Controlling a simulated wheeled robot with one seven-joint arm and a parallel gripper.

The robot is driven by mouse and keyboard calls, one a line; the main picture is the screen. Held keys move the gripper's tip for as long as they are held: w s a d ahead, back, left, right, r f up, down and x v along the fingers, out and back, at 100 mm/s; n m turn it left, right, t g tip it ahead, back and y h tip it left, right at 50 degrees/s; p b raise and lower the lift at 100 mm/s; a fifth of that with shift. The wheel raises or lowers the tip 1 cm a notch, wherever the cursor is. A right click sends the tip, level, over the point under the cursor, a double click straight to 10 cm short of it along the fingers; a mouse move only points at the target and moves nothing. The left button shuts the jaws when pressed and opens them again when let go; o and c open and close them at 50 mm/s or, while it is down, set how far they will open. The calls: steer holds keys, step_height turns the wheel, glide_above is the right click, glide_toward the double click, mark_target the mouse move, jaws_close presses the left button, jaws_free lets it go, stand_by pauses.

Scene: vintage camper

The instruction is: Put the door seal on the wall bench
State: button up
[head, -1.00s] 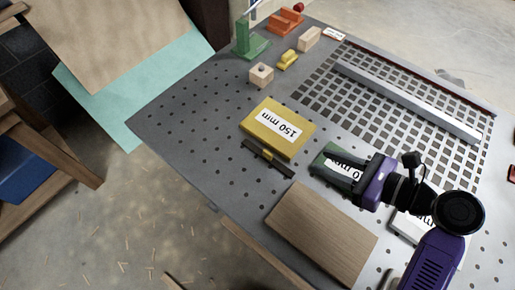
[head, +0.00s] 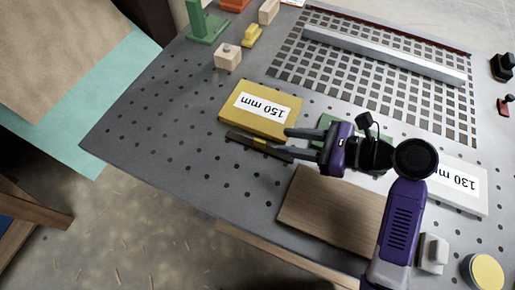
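A thin dark strip with a yellow band (head: 259,143), which may be the door seal, lies on the grey perforated table beside the near edge of the yellow 150 mm block. My gripper (head: 283,141) is over the strip's right part, its two fingers apart and pointing left. The lower finger overlaps the strip's right end in the picture. I cannot tell the height between them. Nothing shows held between the fingers. I cannot tell which thing is the wall bench; a wooden frame (head: 38,210) stands at the left edge.
The yellow block (head: 260,108) is just beyond the strip. A brown wooden board (head: 325,212) lies nearer, below my gripper. A green block (head: 328,122) is partly hidden behind my gripper. A white block (head: 462,185) lies right. The table's left part is clear.

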mark_target(263, 141)
steer(key=shift+a+f+b, duration=0.15)
steer(key=shift+f+b, duration=0.15)
steer(key=shift+f, duration=0.45)
steer(key=shift+x, duration=0.85)
steer(key=shift+p+x, duration=0.3)
steer(key=shift+x, duration=2.55)
steer(key=shift+s+f, duration=0.15)
jaws_close()
